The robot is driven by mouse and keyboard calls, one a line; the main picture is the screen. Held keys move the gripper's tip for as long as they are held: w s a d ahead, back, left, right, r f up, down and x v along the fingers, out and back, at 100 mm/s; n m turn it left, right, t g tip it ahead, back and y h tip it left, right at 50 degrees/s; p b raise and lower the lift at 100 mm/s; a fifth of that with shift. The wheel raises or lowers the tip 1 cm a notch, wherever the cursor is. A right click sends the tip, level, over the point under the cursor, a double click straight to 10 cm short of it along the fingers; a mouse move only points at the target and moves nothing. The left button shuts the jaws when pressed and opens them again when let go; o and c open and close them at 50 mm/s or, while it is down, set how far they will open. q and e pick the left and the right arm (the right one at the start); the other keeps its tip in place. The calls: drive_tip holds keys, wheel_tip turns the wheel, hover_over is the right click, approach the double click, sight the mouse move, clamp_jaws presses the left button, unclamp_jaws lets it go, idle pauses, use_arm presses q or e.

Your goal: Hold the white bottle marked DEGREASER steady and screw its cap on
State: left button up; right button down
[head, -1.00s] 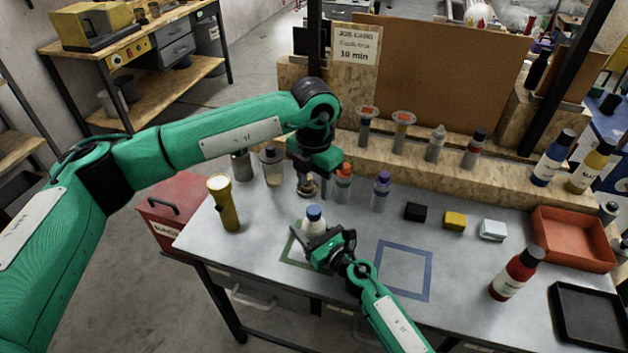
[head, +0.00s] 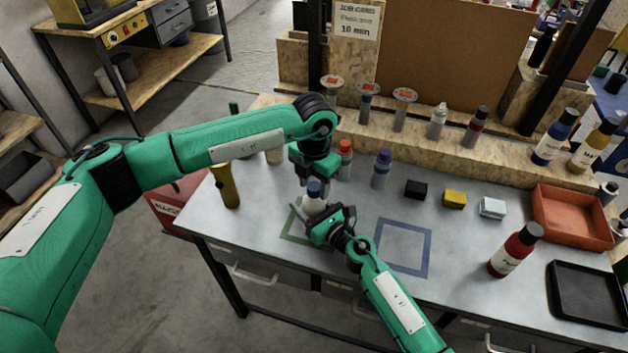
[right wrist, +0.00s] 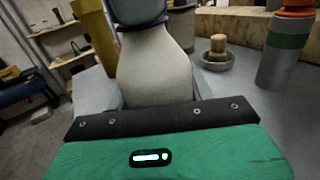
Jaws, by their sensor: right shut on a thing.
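The white bottle (head: 312,204) with a dark blue cap (head: 313,188) stands upright at the green outlined square on the bench. Its marking is not readable. My right gripper (head: 328,222) is shut on the bottle's body from the front right. The right wrist view shows the white bottle (right wrist: 153,75) close up, with the blue cap (right wrist: 140,12) at its top, cut off by the frame edge. My left gripper (head: 313,176) is directly above the cap, pointing down. Its fingertips are small and partly hidden, so I cannot tell whether they grip the cap.
A yellow torch (head: 227,185) stands to the left. An orange-capped bottle (head: 344,158) and a purple-capped bottle (head: 381,168) stand behind. A blue outlined square (head: 403,247) lies empty to the right. A red bottle (head: 514,251), an orange tray (head: 571,244) and a black tray (head: 590,292) are farther right.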

use_arm(q)
drive_tip(key=c, duration=0.9)
drive_tip(key=o, duration=1.2)
wheel_tip(320, 180, up, 12)
use_arm(e)
drive_tip(key=shift+c, duration=2.4)
unclamp_jaws()
